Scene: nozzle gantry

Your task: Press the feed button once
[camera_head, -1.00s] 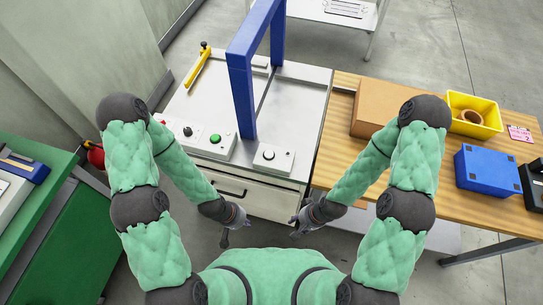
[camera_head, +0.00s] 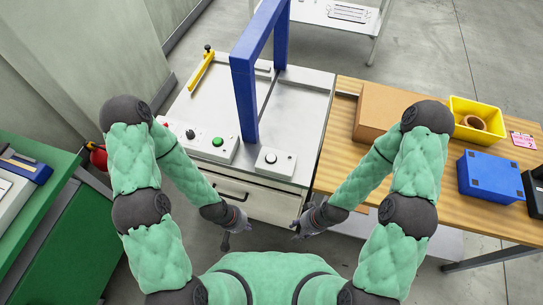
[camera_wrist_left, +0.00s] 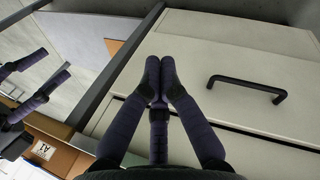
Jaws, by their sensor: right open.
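A white control box (camera_head: 207,146) at the front left of the machine top carries a green button (camera_head: 218,142) and a dark knob (camera_head: 190,134). A separate small white box (camera_head: 272,165) to its right carries one round pale button (camera_head: 270,157) with a dark ring. No label tells me which is the feed button. My left gripper (camera_head: 238,222) hangs in front of the drawer front, below and apart from both boxes. In the left wrist view its fingertips (camera_wrist_left: 160,77) meet, with nothing between them. My right gripper (camera_head: 302,228) is open and empty, to the right of it.
A blue gantry frame (camera_head: 245,100) stands upright behind the boxes. The drawer has a black handle (camera_wrist_left: 247,88). A wooden table (camera_head: 460,210) at the right holds a cardboard box (camera_head: 385,110), yellow bin (camera_head: 458,128) and blue box (camera_head: 488,176). A green cabinet (camera_head: 65,235) stands at the left.

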